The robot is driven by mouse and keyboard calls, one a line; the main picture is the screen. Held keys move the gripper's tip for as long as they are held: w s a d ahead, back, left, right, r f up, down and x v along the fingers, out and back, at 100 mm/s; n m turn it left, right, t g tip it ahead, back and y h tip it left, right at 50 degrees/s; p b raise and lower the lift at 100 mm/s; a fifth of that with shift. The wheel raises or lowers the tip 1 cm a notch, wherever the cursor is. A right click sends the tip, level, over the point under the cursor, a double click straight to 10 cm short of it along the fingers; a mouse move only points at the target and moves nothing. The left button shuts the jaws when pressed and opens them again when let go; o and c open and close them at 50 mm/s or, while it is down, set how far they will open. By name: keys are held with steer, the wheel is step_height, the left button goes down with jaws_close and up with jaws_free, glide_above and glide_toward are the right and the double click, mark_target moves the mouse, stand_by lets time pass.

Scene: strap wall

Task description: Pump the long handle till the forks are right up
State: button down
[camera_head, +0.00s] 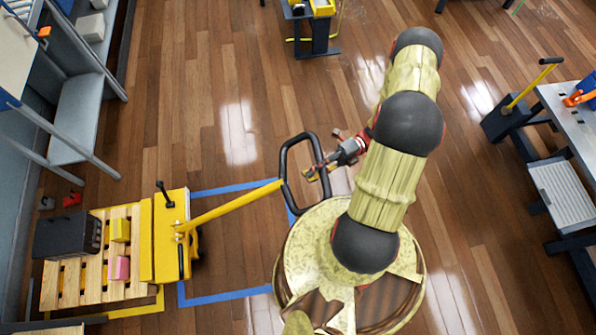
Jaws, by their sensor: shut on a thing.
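The long yellow handle (235,206) slopes from the yellow pallet truck (169,232) toward me and ends in a black loop grip (285,165). My gripper (312,174) is shut on the right side of the loop grip. The forks are hidden under the wooden pallet (66,270), so their height cannot be told. The pallet carries a dark grey box (66,234), a yellow block (120,230) and a pink block (121,267).
Blue tape (225,298) marks the floor around the truck's front. Grey shelving (82,120) stands at the left. A metal workbench (580,112) and a yellow lever (530,86) stand at the right. The wooden floor in the middle is clear.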

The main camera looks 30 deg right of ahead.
steer(key=d+f+b, duration=0.1)
steer(key=f, duration=0.1)
steer(key=s+d+f+b, duration=0.1)
steer(key=d+f, duration=0.1)
steer(key=f, duration=0.1)
steer(key=shift+s+d, duration=0.1)
steer(key=c, duration=1.6)
jaws_free()
